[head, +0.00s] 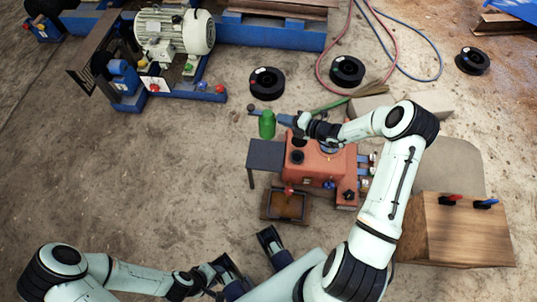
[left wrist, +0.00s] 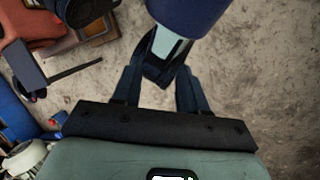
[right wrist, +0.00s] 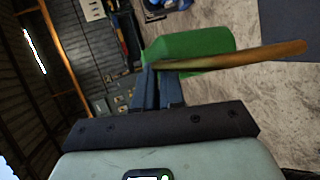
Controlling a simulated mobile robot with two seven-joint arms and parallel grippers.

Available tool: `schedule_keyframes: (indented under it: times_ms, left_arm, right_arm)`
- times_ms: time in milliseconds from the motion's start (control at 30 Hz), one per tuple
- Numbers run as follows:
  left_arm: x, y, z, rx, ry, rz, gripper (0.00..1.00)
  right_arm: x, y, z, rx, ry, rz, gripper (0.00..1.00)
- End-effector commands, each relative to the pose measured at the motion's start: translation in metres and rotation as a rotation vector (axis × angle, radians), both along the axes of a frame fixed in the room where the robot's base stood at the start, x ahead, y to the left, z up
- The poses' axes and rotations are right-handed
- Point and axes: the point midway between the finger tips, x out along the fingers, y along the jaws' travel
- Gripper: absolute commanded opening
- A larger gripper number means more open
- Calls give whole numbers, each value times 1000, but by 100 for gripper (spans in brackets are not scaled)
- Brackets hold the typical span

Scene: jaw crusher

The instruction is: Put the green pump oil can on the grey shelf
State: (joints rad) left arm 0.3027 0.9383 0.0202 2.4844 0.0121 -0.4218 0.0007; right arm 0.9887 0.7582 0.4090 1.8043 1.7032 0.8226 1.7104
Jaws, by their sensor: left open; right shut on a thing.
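The green pump oil can (head: 267,124) is held in the air, close beside the grey shelf (head: 266,155) and just above it in the head view. My right gripper (head: 287,121) is shut on the can. In the right wrist view the green can (right wrist: 190,45) lies beyond the fingertips, with a long brown bar crossing its lower edge. The grey shelf is a small flat plate on the left side of the orange machine. It also shows in the left wrist view (left wrist: 22,55), bare on top. My left gripper (head: 222,273) is open and empty, low near my base.
The orange jaw crusher (head: 318,163) stands right of the shelf, with a brown tray (head: 287,205) in front. A wooden box (head: 455,230) with red and blue handles is at the right. Black spools (head: 267,83) and an electric motor (head: 175,30) are behind. Floor left of the shelf is clear.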

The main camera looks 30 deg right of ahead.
Motion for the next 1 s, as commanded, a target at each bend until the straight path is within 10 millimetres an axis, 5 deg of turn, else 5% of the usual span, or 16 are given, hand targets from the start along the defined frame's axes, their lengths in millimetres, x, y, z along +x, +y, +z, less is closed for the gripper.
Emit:
schedule_keyframes:
  times_ms: [300, 800, 1000]
  left_arm:
    - [10, 1, -21, 7, -32, 8, 43]
    - [67, 28, -69, 80, -185, 71, 43]
    - [79, 34, -75, 95, -216, 84, 43]
  right_arm:
    - [-8, -1, -12, -51, -66, 8, 0]
    - [-7, 0, -137, -52, -67, 10, 0]
    - [-7, 0, -156, -54, -70, 11, 0]
